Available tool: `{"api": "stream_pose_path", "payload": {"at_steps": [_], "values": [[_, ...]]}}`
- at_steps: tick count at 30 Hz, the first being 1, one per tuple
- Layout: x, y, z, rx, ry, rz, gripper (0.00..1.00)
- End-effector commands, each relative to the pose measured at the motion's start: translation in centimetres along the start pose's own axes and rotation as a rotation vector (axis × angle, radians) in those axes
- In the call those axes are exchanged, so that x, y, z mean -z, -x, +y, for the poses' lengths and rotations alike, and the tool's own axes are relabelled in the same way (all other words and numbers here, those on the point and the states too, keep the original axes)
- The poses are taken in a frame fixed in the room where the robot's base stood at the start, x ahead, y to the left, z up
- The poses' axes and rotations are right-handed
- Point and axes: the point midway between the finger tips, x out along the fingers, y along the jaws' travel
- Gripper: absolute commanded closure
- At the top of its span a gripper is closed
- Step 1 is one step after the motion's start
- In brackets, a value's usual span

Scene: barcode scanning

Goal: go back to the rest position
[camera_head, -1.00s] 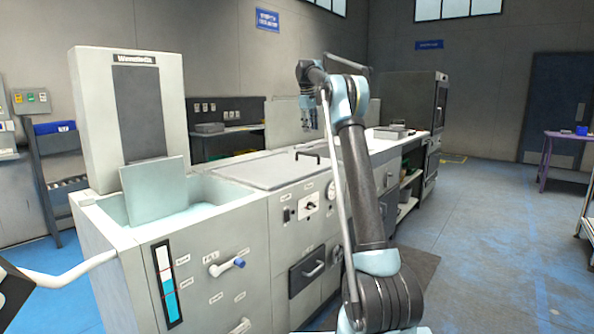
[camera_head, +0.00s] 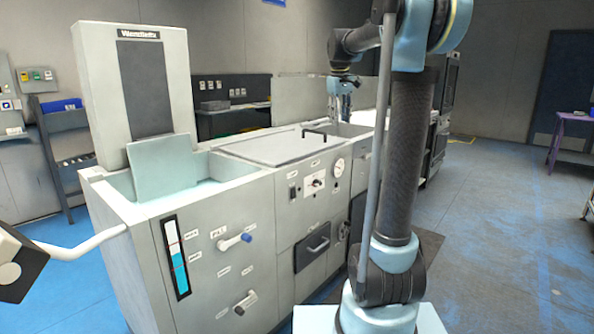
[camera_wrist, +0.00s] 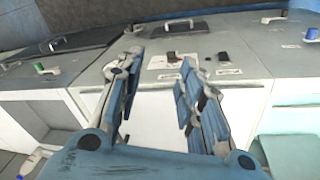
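My gripper (camera_wrist: 157,85) shows in the wrist view with its two fingers spread apart and nothing between them. Beyond the fingers is the front of the grey machine, with a panel of switches and labels. In the head view my gripper (camera_head: 340,105) hangs pointing down from the end of my raised arm, above the right part of the machine (camera_head: 255,185). It is small there, and its fingertips touch nothing that I can make out. The spot directly below it is partly hidden by the machine's top.
A water-filled basin (camera_head: 242,168) with a tilted plate (camera_head: 163,168) is at the machine's left end. A lid with a handle (camera_head: 314,133) covers its middle. The blue floor (camera_head: 490,230) on the right is open.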

Motion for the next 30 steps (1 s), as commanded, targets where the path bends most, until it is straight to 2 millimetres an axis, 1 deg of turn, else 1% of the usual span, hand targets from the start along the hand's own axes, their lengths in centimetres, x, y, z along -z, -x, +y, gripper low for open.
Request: {"api": "stream_pose_path", "payload": {"at_steps": [1,3,8,9,14,18,23,24,26,30], "values": [[-1.8,-0.4,-0.6,0.002,-0.017,0.002,0.65],[-3.9,-1.0,-1.5,0.005,-0.041,0.005,0.65],[-8.9,-2.8,-3.4,0.010,-0.099,0.011,0.65],[-10.2,-3.3,-4.0,0.012,-0.113,0.013,0.65],[-15.1,-5.7,-6.1,0.020,-0.170,0.019,0.65],[-19.3,-8.2,-8.2,0.026,-0.220,0.023,0.65],[-24.0,-11.5,-10.5,0.033,-0.276,0.028,0.65],[-25.2,-12.4,-11.1,0.034,-0.291,0.030,0.65],[-26.9,-13.7,-12.0,0.037,-0.312,0.032,0.65],[-30.7,-17.2,-14.1,0.045,-0.361,0.036,0.65]]}}
